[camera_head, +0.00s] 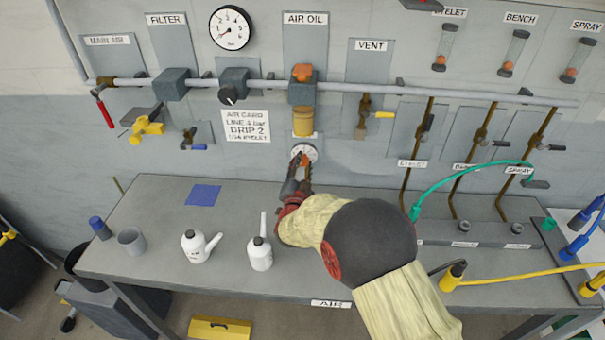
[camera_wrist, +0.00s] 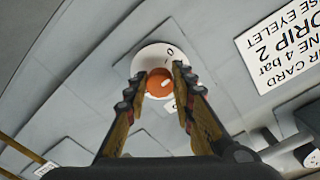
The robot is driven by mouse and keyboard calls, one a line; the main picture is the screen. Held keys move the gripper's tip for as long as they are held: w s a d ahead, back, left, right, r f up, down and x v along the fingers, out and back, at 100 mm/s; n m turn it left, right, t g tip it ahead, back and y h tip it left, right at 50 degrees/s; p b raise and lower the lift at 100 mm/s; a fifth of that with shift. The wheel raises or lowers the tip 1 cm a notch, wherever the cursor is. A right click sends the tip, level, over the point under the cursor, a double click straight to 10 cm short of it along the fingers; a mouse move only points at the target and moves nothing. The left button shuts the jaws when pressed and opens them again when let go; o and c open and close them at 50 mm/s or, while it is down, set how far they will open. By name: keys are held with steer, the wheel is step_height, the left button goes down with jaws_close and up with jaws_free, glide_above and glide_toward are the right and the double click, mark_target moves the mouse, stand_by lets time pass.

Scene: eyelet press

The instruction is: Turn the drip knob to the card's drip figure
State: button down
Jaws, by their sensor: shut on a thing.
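The drip knob is an orange round knob (camera_wrist: 159,84) on a white dial (camera_wrist: 152,54) below the AIR OIL unit. The dial also shows in the head view (camera_head: 305,150), partly covered by my gripper. My gripper (camera_wrist: 167,82) has its two fingers on either side of the orange knob and is shut on it. A "0" mark shows on the dial's rim in the wrist view; the other marks are hidden or too small to read. The air card (camera_head: 246,126) on the wall to the left reads "LINE 4 bar" and "DRIP 2".
Above the dial is the amber oil bowl (camera_head: 303,121). The grey bench (camera_head: 160,200) below holds two white oil bottles (camera_head: 198,246) (camera_head: 260,252), a grey cup (camera_head: 131,241) and a blue cloth (camera_head: 203,195). A green hose (camera_head: 455,177) curves across the right.

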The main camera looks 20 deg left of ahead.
steer(key=m+b, duration=0.2)
steer(key=b, duration=0.1)
steer(key=m+b, duration=0.4)
steer(key=b, duration=0.1)
steer(key=shift+f+b, duration=0.25)
steer(key=shift+b, duration=0.1)
steer(key=m+b, duration=0.4)
steer(key=b, duration=0.1)
steer(key=shift+r, duration=0.15)
steer(key=shift+m, duration=0.3)
steer(key=c, duration=1.5)
jaws_free()
steer(key=shift+r, duration=0.15)
steer(key=v, duration=1.2)
steer(key=shift+d+r, duration=0.1)
